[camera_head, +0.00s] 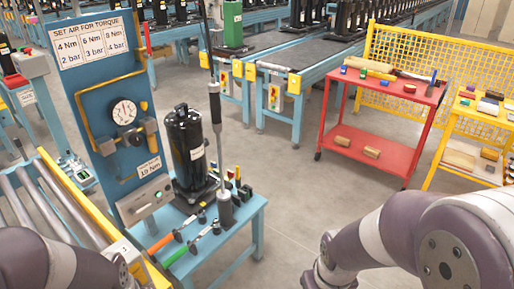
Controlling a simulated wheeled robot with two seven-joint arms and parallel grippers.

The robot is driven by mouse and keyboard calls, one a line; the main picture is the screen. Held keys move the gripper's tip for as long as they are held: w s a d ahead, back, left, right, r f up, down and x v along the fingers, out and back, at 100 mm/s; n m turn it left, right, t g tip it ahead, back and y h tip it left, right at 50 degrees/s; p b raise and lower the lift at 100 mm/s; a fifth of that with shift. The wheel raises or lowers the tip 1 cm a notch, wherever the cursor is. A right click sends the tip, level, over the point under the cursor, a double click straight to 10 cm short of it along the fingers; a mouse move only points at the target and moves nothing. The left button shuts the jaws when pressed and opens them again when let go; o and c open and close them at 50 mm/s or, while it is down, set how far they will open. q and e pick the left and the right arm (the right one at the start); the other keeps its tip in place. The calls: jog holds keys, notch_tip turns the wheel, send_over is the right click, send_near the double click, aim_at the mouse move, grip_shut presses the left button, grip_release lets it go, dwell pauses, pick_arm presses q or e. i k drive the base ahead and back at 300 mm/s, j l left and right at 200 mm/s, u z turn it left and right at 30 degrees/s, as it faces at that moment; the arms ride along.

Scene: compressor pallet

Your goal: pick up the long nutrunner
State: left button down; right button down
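My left arm shows at the bottom left and my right arm at the bottom right. Neither gripper's fingers can be seen, and neither arm touches the tool.
A blue panel (90,85) with a gauge stands left of the compressor. Orange-handled (165,240) and green-handled (187,250) tools lie at the bench front. A red cart (392,148) and yellow rack (465,125) stand right. The floor between bench and cart is clear.

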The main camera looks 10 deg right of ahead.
aim_at(213, 88)
jog(key=i+l+u, duration=0.2)
jog(key=l, duration=0.15)
jog(key=i+l+u, duration=0.15)
jog(key=l, duration=0.2)
jog(key=i+l+u, duration=0.2)
jog(key=l, duration=0.15)
jog(key=l+u, duration=0.2)
jog(key=l, duration=0.2)
jog(key=i+l+u, duration=0.2)
jog(key=l, duration=0.2)
jog(key=i, duration=1.2)
jog(key=l+u, duration=0.15)
jog(key=l, duration=0.35)
jog(key=k+l+u, duration=0.2)
jog(key=l, duration=0.25)
jog(key=l+u, duration=0.15)
jog(key=l, duration=0.35)
